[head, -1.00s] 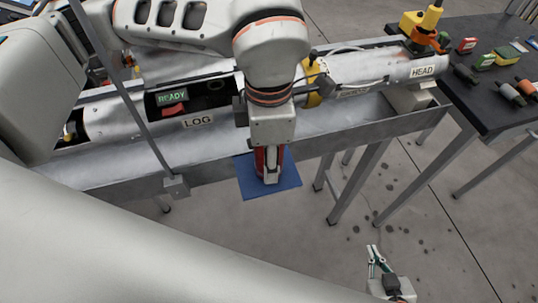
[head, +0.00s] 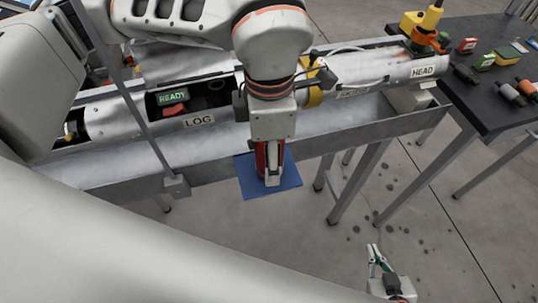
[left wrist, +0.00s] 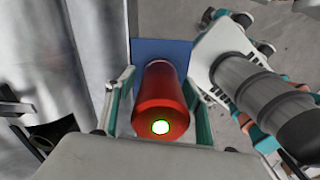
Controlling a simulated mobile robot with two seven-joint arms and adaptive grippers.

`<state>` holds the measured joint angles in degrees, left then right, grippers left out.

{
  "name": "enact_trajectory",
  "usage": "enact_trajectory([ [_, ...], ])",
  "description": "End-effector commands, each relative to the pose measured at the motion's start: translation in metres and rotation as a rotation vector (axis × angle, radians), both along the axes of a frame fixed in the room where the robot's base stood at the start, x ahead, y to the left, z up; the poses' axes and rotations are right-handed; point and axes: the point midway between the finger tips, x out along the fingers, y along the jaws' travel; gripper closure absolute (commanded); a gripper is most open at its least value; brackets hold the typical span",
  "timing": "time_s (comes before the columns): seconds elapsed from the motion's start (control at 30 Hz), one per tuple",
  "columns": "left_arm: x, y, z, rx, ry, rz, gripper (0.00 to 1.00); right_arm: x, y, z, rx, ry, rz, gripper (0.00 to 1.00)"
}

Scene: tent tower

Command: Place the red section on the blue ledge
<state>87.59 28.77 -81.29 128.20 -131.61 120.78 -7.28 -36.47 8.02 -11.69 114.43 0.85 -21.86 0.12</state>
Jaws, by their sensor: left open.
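The red section (left wrist: 162,95) is a red cylinder with a glowing white-green spot on its near end in the left wrist view. It appears upright over the blue ledge (left wrist: 150,50), a flat blue plate fixed beside the metal trough. In the head view the red section (head: 261,158) is partly hidden by my left gripper (head: 271,174), above the blue ledge (head: 287,183). My left gripper's fingers (left wrist: 160,108) are open on either side of the red section. The contact under the section is hidden. My right gripper (head: 374,249) is low at the lower right, away from the ledge.
The metal trough (head: 345,133) holds long silver cylinder parts marked LOG (head: 198,121) and HEAD (head: 424,72). A thin grey post (head: 128,95) stands left of the ledge. A dark table (head: 490,115) with several small parts is at right.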

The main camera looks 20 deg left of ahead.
Motion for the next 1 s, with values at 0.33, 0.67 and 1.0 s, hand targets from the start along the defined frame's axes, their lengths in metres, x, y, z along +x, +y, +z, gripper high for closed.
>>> enact_trajectory([
  [0.33, 0.001, 0.0, 0.072, -0.001, -0.006, 0.001, 0.47, -0.002, 0.001, -0.001, 0.002, 0.006, 0.0, 1.0],
  [0.67, 0.0, 0.0, 0.107, 0.0, -0.001, -0.001, 0.47, -0.004, 0.002, -0.001, 0.005, 0.009, 0.001, 1.0],
  [1.0, 0.0, 0.0, 0.109, 0.0, 0.001, -0.001, 0.47, -0.004, 0.002, 0.0, 0.006, 0.008, 0.001, 1.0],
])
